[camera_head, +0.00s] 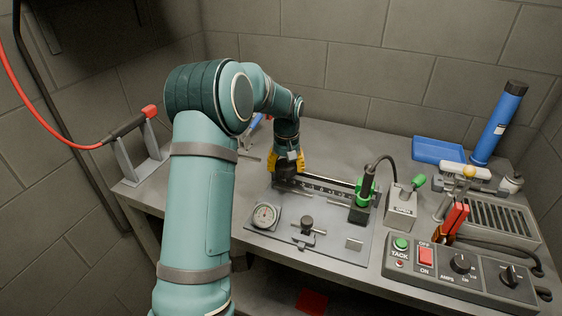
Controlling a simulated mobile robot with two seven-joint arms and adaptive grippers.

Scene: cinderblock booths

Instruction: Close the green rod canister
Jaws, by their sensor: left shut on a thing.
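My left gripper (287,168), with yellow pads, points down at the back left of a grey fixture plate (330,240). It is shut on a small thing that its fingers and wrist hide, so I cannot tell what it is. I see no canister that is clearly green. My right gripper is not in view.
A round dial gauge (265,215) and a green-and-black clamp (363,190) are on the plate. A control box (455,268), a blue tray (438,149) and a grated box (495,215) crowd the right. A red-cabled holder (140,155) stands left. Block walls close the back.

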